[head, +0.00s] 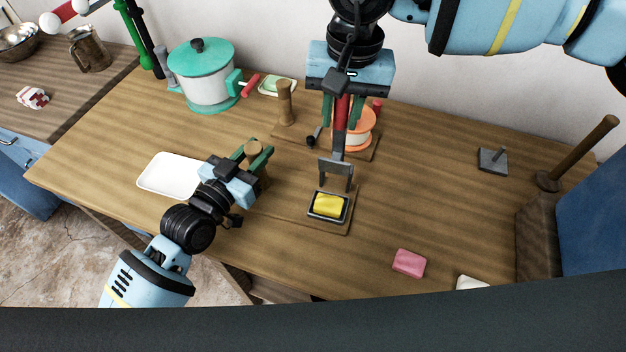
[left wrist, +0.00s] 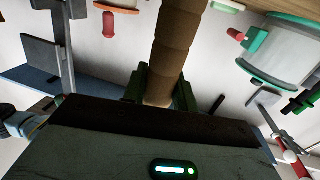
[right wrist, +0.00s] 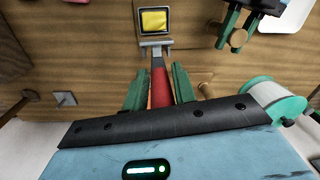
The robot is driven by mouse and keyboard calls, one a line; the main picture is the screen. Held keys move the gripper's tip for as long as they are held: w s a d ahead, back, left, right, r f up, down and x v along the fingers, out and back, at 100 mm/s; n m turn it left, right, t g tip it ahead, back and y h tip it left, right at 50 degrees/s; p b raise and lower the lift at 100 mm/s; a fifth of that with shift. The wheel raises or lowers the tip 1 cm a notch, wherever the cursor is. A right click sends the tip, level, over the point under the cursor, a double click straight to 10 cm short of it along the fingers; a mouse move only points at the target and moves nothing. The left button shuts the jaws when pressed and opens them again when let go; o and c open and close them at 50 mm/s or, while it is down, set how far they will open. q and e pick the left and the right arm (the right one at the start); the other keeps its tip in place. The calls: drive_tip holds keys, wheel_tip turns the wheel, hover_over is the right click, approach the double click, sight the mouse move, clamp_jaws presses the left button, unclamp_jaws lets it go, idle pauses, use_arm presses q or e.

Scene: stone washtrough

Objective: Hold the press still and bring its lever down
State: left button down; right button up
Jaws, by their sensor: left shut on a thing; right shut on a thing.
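The press has a flat wooden base (head: 340,224) on the table, with a dark mould (head: 312,214) holding a yellow block (head: 328,205). The block also shows in the right wrist view (right wrist: 154,21). A grey metal bracket (head: 336,175) stands behind the mould. The red lever (head: 341,112) rises behind it; the mould is uncovered. My right gripper (head: 342,108) is shut on the lever, whose red grip shows between its fingers in the right wrist view (right wrist: 159,88). My left gripper (head: 256,160) is shut on a wooden post (head: 254,149) at the base's left, seen close in the left wrist view (left wrist: 178,45).
Behind stand another wooden post (head: 286,104), an orange-and-white spool (head: 358,130) and a teal-lidded pot (head: 208,80). A white tray (head: 165,175) lies left, a pink block (head: 409,263) front right, and a grey plate with a peg (head: 493,161) right. The table's right middle is clear.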

drive_tip(key=shift+s+a+f, duration=0.2)
drive_tip(key=shift+s, duration=0.35)
drive_tip(key=shift+s+a+f, duration=0.15)
drive_tip(key=shift+s+a, duration=0.05)
drive_tip(key=shift+s, duration=0.35)
drive_tip(key=shift+c, duration=0.2)
